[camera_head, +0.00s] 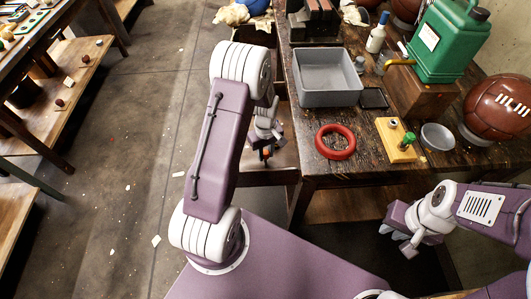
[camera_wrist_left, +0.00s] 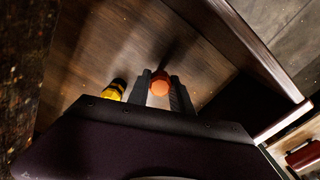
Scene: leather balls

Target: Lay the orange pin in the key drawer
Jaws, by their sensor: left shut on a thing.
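The orange pin (camera_wrist_left: 160,86) shows its round orange end between the two fingers of my left gripper (camera_wrist_left: 161,90) in the left wrist view. My left gripper is shut on it, over a brown wooden drawer floor (camera_wrist_left: 125,45). In the head view my left gripper (camera_head: 266,153) is low at the table's left side, above the pulled-out wooden drawer (camera_head: 268,178), partly hidden by my arm. I cannot tell whether the pin touches the floor. My right gripper (camera_head: 400,240) hangs in front of the table; its finger gap is unclear.
A yellow and black thing (camera_wrist_left: 114,90) lies just left of the pin. A drawer wall (camera_wrist_left: 255,45) runs along the right. On the table are a grey bin (camera_head: 327,92), a red ring (camera_head: 335,142), a yellow block (camera_head: 396,143) and a green canister (camera_head: 448,40).

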